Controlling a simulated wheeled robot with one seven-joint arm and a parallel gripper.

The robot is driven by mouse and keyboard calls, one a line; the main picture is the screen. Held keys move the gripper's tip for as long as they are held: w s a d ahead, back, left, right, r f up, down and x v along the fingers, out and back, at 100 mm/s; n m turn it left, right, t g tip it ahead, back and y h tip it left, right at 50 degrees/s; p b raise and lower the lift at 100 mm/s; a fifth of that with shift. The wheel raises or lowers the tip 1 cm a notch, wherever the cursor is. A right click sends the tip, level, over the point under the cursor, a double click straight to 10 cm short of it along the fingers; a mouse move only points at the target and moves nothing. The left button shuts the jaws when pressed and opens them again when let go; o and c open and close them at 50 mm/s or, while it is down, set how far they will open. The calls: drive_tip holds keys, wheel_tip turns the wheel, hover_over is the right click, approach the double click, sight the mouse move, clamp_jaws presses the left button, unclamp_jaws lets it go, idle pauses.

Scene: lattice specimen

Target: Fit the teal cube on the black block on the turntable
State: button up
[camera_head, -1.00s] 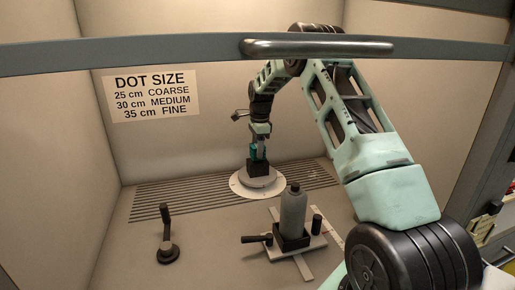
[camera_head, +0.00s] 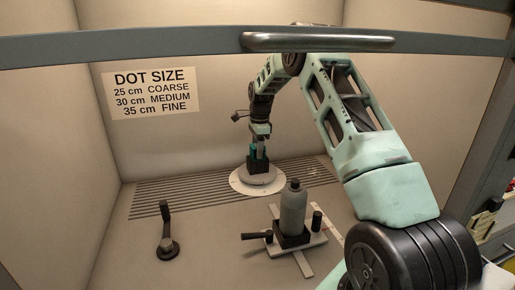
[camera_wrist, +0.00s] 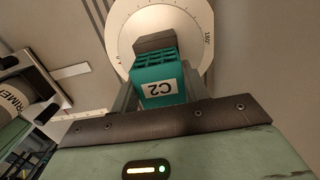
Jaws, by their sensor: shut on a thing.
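The teal cube (camera_wrist: 155,85) has a lattice face and a white "C2" label, upside down in the wrist view. My gripper (camera_wrist: 158,95) is shut on it, with one finger on each side. The black block (camera_wrist: 155,42) shows just beyond the cube in the wrist view. In the head view the black block (camera_head: 260,167) stands on the round white turntable (camera_head: 240,185), and the small teal cube (camera_head: 253,153) is right at its top, under my gripper (camera_head: 259,148). I cannot tell whether the cube is seated in the block or just above it.
A grey bottle (camera_head: 293,212) stands on a dark holder on a cross-shaped slide in front of the turntable. A crank handle (camera_head: 167,235) stands at the left. A grey bar (camera_head: 150,52) crosses above. The slotted floor left of the turntable is clear.

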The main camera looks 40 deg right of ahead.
drive_tip(key=o, duration=1.5)
drive_tip(key=shift+c, duration=0.2)
drive_tip(key=shift+r, duration=0.1)
drive_tip(key=shift+s+d+r+p, duration=0.1)
drive_tip(key=shift+d+r+p, duration=0.05)
drive_tip(key=shift+r+p, duration=2.1)
drive_tip(key=shift+r, duration=0.15)
wheel_tip(320, 180, up, 8)
drive_tip(key=b, duration=0.2)
drive_tip(key=shift+d+f, duration=0.2)
drive_tip(key=shift+f, duration=0.05)
